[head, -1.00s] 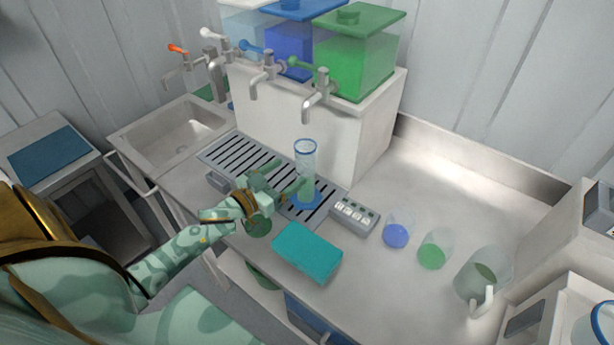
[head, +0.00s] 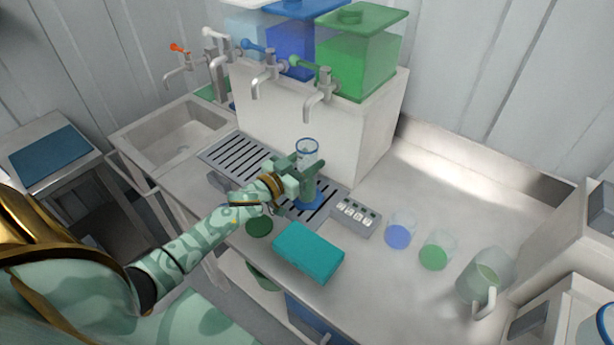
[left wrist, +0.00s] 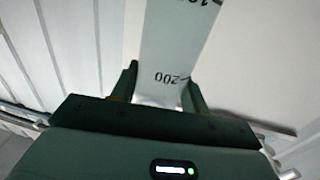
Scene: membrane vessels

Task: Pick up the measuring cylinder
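The measuring cylinder (head: 308,162) is tall and clear with a blue rim and blue foot. It stands upright on the slotted drain grate (head: 232,153) below the taps. My left gripper (head: 300,176) is at its side with one finger on each side of the upper body. In the left wrist view the clear wall of the cylinder (left wrist: 172,50), with a 200 mark, fills the gap between the fingers of my left gripper (left wrist: 162,88), which look closed against it. My right gripper is not in view.
A teal block (head: 308,253) lies in front of the grate, beside a small button panel (head: 356,215). Blue (head: 399,232) and green (head: 435,252) beakers and a handled jug (head: 482,281) stand to the right. Taps overhang behind the cylinder. The back right counter is clear.

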